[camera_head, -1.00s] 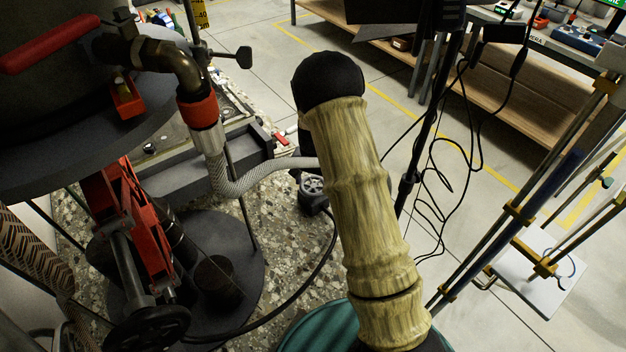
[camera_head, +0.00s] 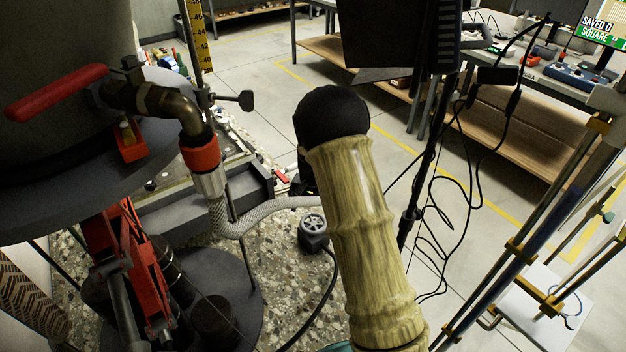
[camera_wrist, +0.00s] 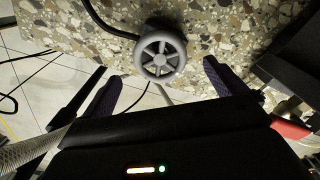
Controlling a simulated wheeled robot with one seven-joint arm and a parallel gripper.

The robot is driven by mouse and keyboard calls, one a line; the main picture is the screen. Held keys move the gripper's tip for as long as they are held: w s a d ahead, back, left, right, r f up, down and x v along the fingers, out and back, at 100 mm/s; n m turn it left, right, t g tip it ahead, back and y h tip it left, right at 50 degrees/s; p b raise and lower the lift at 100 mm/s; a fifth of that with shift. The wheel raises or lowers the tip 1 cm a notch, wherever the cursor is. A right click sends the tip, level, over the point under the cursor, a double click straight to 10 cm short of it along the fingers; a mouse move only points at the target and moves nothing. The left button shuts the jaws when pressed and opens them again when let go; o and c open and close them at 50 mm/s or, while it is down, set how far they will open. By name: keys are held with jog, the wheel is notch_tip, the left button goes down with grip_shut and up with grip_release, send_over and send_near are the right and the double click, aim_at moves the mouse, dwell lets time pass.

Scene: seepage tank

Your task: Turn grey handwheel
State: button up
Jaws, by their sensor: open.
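The grey handwheel (camera_head: 312,224) is small and spoked, on a dark body over the speckled stone slab, just left of my tan-sleeved arm in the head view. In the wrist view the handwheel (camera_wrist: 160,54) faces the camera, upper centre. My gripper (camera_wrist: 160,85) is open there, its two dark fingers spread to the left and right of the wheel, apart from it. The fingers are hidden behind my arm in the head view.
A ribbed grey hose (camera_head: 240,222) runs from the red-collared pipe (camera_head: 200,155) toward the handwheel. A black cable (camera_head: 312,305) trails below the handwheel. A dark tank with a red lever (camera_head: 55,92) stands at left. A black stand (camera_head: 410,210) with loose cables is at right.

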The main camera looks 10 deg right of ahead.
aim_at(313, 223)
notch_tip(313, 223, up, 13)
dwell(0.3)
jog(key=shift+r, duration=0.15)
jog(key=s+r+n+t+p, duration=0.1)
jog(key=s+r+n+p, duration=0.2)
jog(key=s, duration=0.8)
jog(key=s+r+n+t+p, duration=0.1)
jog(key=s+r+n+p, duration=0.2)
jog(key=s, duration=0.9)
jog(key=shift+d+r+n+t+p, duration=0.3)
jog(key=shift+r+p, duration=0.25)
jog(key=shift+p, duration=0.65)
